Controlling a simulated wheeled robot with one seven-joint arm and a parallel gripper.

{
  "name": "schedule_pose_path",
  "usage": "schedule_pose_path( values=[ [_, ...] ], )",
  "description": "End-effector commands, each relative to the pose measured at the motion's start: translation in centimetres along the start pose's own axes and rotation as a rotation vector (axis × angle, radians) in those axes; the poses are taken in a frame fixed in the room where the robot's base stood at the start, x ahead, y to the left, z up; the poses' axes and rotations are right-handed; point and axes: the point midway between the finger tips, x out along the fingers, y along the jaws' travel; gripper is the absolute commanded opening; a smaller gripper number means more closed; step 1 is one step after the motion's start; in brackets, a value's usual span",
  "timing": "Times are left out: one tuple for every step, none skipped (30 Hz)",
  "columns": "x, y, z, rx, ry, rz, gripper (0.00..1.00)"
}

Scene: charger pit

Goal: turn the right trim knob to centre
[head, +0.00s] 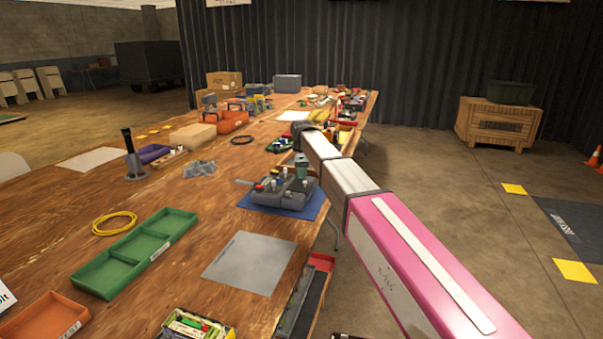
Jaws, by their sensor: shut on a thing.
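A dark grey control unit (283,197) with several small knobs and coloured parts on top sits on a blue mat (311,209) at the right edge of the wooden table. My arm reaches in from the lower right. My gripper (301,173) points down at the right rear part of the unit. It is shut on a knob there, which I take to be the right trim knob; the fingers hide it. The knob's pointer and its angle are too small and covered to read.
A grey sheet (250,262) and a green tray (134,254) lie in front on the table (180,281). A black upright post (131,152) stands at the left. Bins and tools crowd the far end.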

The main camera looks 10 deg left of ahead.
Motion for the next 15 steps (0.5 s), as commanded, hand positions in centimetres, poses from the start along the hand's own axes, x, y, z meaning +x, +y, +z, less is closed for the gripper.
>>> schedule_pose_path(
  values=[
    [-0.04,0.0,0.0,-0.027,0.0,0.0,0.0],
    [-0.04,0.0,0.0,-0.046,0.0,0.0,0.0],
    [-0.04,0.0,0.0,-0.072,0.0,0.0,0.0],
    [-0.04,0.0,0.0,-0.093,0.0,0.0,0.0],
    [-0.04,0.0,0.0,-0.115,0.0,0.0,0.0],
    [-0.04,0.0,0.0,-0.143,0.0,0.0,0.0],
    [-0.05,0.0,0.0,-0.164,0.0,0.0,0.0],
    [-0.05,0.0,0.0,-0.186,0.0,0.0,0.0],
    [-0.05,0.0,0.0,-0.214,0.0,0.0,0.0],
    [-0.05,0.0,0.0,-0.233,0.0,0.0,0.0],
    [-0.05,0.0,0.0,-0.253,0.0,0.0,0.0],
    [-0.05,-0.01,0.0,-0.278,0.0,0.0,0.0],
    [-0.05,-0.01,0.0,-0.296,0.0,0.0,0.0],
    [-0.05,-0.01,0.0,-0.313,0.0,0.0,0.0],
    [-0.06,-0.01,0.0,-0.335,0.0,0.0,0.0]
  ],
)
